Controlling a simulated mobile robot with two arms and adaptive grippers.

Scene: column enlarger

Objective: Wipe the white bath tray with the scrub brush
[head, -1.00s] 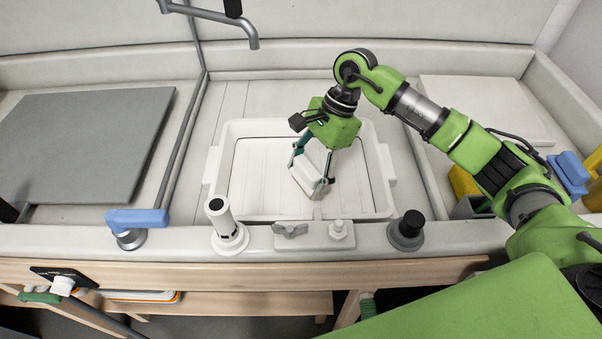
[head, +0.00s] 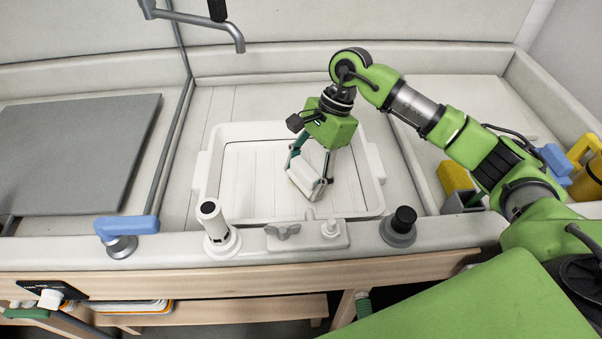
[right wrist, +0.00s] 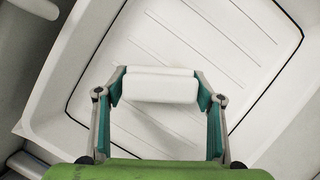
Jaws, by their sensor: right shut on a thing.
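The white bath tray (head: 376,165) lies in the middle of the bench; its ribbed floor also shows in the right wrist view (right wrist: 185,45). My right gripper (head: 309,180) is over the tray, pointing down, and is shut on a white block-shaped thing, which I take to be the scrub brush (head: 304,174). In the right wrist view the brush (right wrist: 160,85) is clasped at both ends between the teal finger pads. It is low over the tray floor; I cannot tell whether it touches. Its underside is hidden. My left gripper is out of view.
A white post (head: 216,226), a wing-nut fitting (head: 283,233) and a black-capped knob (head: 400,224) stand along the tray's front side. A blue-handled valve (head: 125,226) is at front left. A grey board (head: 75,150) lies left, a grey spout (head: 200,22) hangs behind, and yellow (head: 455,178) and blue things sit right.

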